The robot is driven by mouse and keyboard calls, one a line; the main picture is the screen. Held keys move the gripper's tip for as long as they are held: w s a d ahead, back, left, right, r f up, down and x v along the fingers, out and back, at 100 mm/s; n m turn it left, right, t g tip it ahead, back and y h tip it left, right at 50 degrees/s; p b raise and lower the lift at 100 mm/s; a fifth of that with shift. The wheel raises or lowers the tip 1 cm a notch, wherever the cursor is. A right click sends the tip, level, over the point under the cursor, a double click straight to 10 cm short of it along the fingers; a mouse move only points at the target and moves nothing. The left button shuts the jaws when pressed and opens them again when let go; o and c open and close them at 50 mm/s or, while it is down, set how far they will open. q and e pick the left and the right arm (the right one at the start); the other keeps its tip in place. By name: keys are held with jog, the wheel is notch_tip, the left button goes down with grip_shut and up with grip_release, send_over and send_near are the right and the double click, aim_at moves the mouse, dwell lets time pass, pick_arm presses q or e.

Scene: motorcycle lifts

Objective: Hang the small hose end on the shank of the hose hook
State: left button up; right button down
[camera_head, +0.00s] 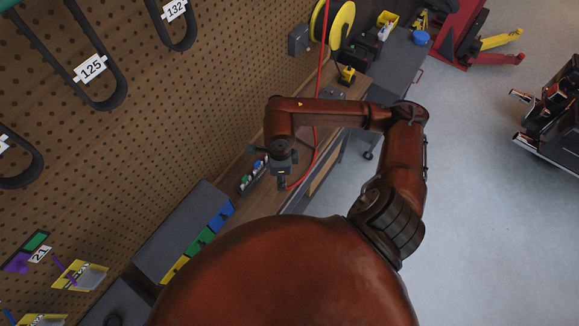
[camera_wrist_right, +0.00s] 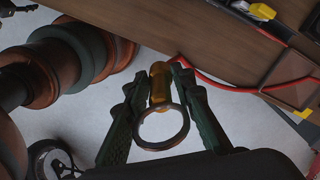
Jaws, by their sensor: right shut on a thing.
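The red hose (camera_head: 322,50) hangs from the top of the head view, passes behind my right arm and ends by my right gripper (camera_head: 281,182). In the wrist view, the small hose end is a brass-coloured fitting (camera_wrist_right: 159,85) with a dark ring (camera_wrist_right: 185,128) at its near end. My right gripper (camera_wrist_right: 157,78) is shut on it, one green finger on each side. The red hose (camera_wrist_right: 225,88) leaves to the right, partly behind a finger. I cannot make out the hose hook or its shank. My left gripper is not in view.
A workbench (camera_head: 335,93) runs along the pegboard wall (camera_head: 215,75), with a small tray of bottles (camera_head: 252,178) near the gripper. A yellow hose reel (camera_head: 341,25) is at the back. Coloured bins (camera_head: 199,241) stand nearer. Open floor (camera_head: 480,200) lies to the right.

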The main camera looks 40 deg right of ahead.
jog(key=s+m, duration=0.1)
jog(key=m, duration=0.1)
jog(key=s+d+m+p, duration=0.1)
jog(key=m, duration=0.2)
jog(key=s+d+r+m+p, duration=0.1)
jog(key=m, duration=0.2)
jog(key=shift+w, duration=0.1)
jog(key=w+d+f+p, duration=0.1)
jog(key=w+d+f, duration=0.1)
jog(key=w, duration=0.1)
jog(key=w+d+f+p, duration=0.1)
jog(key=w+d+f, duration=0.1)
jog(key=w+f, duration=0.1)
jog(key=w+d+f+p, duration=0.2)
jog(key=w+d+f, duration=0.1)
jog(key=w, duration=0.1)
jog(key=shift+d+f, duration=0.1)
jog(key=shift+w+d+f+m, duration=0.2)
jog(key=shift+w+f+m, duration=0.15)
jog(key=shift+f, duration=0.15)
jog(key=f+p, duration=0.1)
jog(key=f, duration=0.1)
jog(key=shift+w+d+f+p, duration=0.2)
jog(key=shift+w+f+p, duration=0.1)
jog(key=shift+f+p, duration=0.1)
jog(key=shift+f, duration=0.3)
